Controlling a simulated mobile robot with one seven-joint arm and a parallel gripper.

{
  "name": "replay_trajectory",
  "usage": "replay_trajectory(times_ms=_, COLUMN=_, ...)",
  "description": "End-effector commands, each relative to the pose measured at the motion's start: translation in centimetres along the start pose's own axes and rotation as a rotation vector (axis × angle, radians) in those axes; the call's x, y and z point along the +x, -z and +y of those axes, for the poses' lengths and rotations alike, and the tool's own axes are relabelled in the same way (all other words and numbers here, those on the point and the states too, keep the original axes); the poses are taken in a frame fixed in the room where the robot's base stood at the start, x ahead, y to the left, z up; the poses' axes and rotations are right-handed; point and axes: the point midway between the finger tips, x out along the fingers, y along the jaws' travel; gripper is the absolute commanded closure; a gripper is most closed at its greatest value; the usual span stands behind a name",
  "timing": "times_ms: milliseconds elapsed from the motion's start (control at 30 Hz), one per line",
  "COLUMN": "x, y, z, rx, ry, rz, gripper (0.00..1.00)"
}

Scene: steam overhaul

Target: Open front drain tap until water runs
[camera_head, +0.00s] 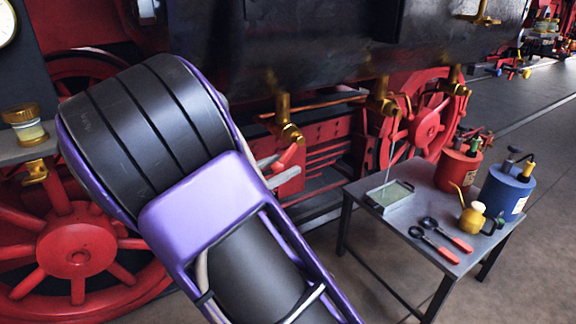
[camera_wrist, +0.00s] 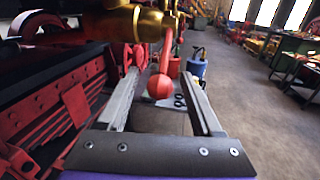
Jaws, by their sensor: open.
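Brass drain taps hang under the black boiler side in the head view: a left one (camera_head: 287,131), a middle one (camera_head: 382,100) and a right one (camera_head: 455,86). In the wrist view a brass tap (camera_wrist: 145,22) is close at the top, with a red lever (camera_wrist: 166,52) hanging down to a red ball knob (camera_wrist: 160,87). My gripper (camera_wrist: 161,77) is open, its two grey fingers on either side of the ball with gaps visible. In the head view the fingers show just below the left tap; my arm hides the rest. No stream shows from the close tap.
A small grey table (camera_head: 420,225) holds a shallow tray (camera_head: 390,195), red can (camera_head: 457,168), blue can (camera_head: 505,190), yellow oiler (camera_head: 472,218) and red-handled tools. A thin pale streak runs from the middle tap towards the tray. Red wheels (camera_head: 78,255) stand beside my arm.

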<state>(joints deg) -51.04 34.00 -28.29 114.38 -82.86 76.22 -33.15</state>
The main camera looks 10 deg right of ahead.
Motion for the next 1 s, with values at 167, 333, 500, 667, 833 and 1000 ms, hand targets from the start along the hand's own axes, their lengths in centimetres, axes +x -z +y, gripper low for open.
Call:
replay_trajectory(times_ms=167, x=2.0, y=0.0, z=0.0, rx=0.001, ry=0.000, rz=0.000, gripper=0.33)
replay_trajectory(times_ms=333, x=2.6, y=0.0, z=0.0, rx=0.001, ry=-0.001, rz=0.001, gripper=0.33)
replay_trajectory(times_ms=500, x=2.6, y=0.0, z=0.0, rx=0.001, ry=-0.001, rz=0.001, gripper=0.33)
replay_trajectory(times_ms=667, x=2.6, y=0.0, z=0.0, rx=0.001, ry=-0.001, rz=0.001, gripper=0.55)
replay_trajectory(times_ms=833, x=2.6, y=0.0, z=0.0, rx=0.001, ry=-0.001, rz=0.001, gripper=0.85)
replay_trajectory(times_ms=1000, x=2.5, y=0.0, z=0.0, rx=0.001, ry=-0.001, rz=0.001, gripper=1.00)
